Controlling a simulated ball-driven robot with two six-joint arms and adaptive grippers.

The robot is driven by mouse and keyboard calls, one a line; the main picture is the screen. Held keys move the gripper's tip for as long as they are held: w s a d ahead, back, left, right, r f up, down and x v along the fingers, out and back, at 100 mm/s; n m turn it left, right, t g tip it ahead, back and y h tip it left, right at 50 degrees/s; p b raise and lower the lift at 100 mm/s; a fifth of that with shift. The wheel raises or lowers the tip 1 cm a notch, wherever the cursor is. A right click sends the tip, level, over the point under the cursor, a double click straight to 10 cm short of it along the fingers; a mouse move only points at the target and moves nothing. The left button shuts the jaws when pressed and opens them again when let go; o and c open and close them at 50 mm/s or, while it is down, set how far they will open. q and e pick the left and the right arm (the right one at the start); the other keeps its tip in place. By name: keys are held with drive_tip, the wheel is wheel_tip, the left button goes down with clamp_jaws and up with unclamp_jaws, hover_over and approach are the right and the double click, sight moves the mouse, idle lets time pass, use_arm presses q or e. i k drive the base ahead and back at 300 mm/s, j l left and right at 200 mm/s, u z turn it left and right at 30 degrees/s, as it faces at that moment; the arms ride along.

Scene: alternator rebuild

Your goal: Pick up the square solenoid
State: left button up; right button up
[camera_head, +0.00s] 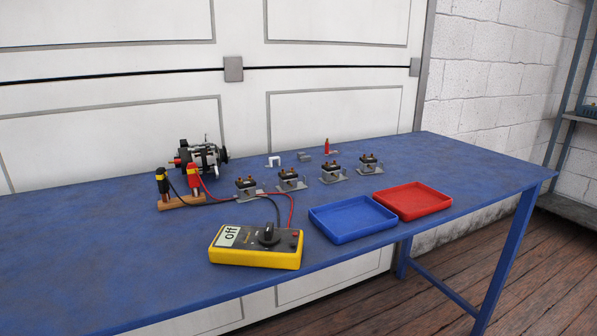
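Several small parts with dark tops, brown-orange terminals and grey metal plates stand in a slanting row on the blue table (110,235). They are one at the left (246,185), a second (290,179), a third (330,172) and one at the right (368,162). They look alike at this size, and I cannot tell which is the square solenoid. A small grey block (304,157) lies behind the row. Neither of my grippers is in view.
An alternator (203,157) and two probes in a wooden holder (181,202) stand at the left. A yellow multimeter (254,256) reads "off"; its leads run near the row's left end. A blue tray (352,236) and a red tray (412,215) sit empty at the right.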

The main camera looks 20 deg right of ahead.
sight(368, 164)
drive_tip(key=l+u, duration=0.15)
drive_tip(key=l, duration=0.5)
drive_tip(key=i+l+u, duration=0.15)
drive_tip(key=l, duration=0.5)
